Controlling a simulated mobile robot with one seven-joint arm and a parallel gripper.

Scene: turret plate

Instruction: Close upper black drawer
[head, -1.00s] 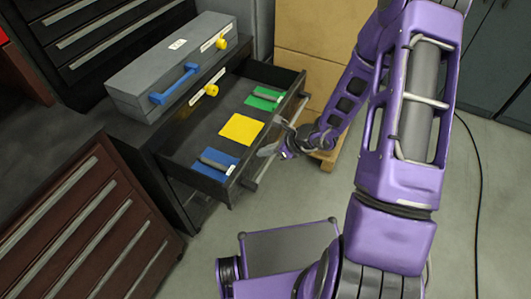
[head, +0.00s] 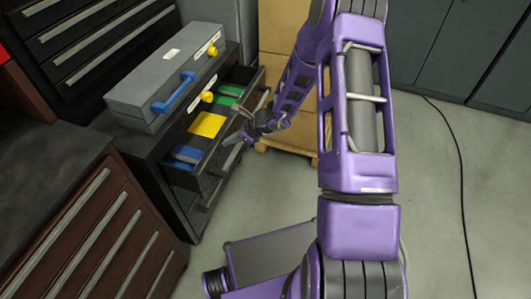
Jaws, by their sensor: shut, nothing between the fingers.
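The upper black drawer (head: 228,140) is partly open in the head view. Its front faces right, and blue, yellow and green mats show inside. My gripper (head: 234,139) is shut with nothing in it. The black cabinet (head: 140,150) that holds the drawer stands below a grey toolbox (head: 155,88).
The grey toolbox has a blue handle (head: 174,93) and yellow knobs. A dark red drawer cabinet (head: 80,215) stands front left. Cardboard boxes (head: 275,60) sit on a pallet behind my arm. A black cable (head: 462,190) crosses the open floor at right.

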